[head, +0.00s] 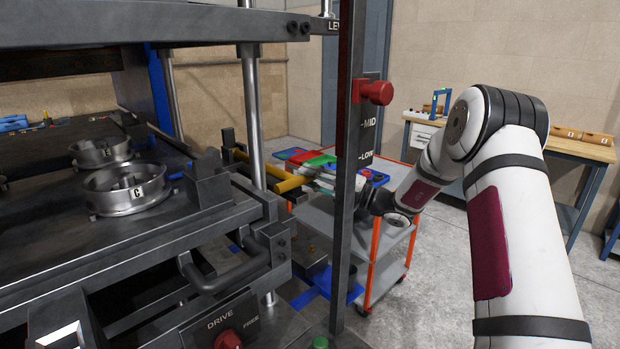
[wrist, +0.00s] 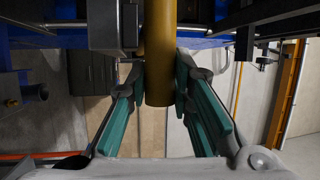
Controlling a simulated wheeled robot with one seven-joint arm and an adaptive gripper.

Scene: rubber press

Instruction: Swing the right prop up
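The right prop is most likely the yellow bar (head: 287,185) beside the press's front right corner in the head view. Its end shows as an ochre cylinder (wrist: 159,70) in the upper middle of the wrist view. My gripper (head: 318,181) is at the bar's free end, partly hidden behind the dark upright post. In the wrist view the teal finger pads (wrist: 159,85) lie on both sides of the cylinder, very close to it. Whether both pads touch it I cannot tell.
The dark upright post (head: 349,200), with a red knob (head: 376,92) and MID and LOW marks, stands close to my gripper. A grey cart (head: 385,240) with orange legs is behind. A workbench (head: 560,150) is at the back right. Round metal moulds (head: 127,189) lie on the press.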

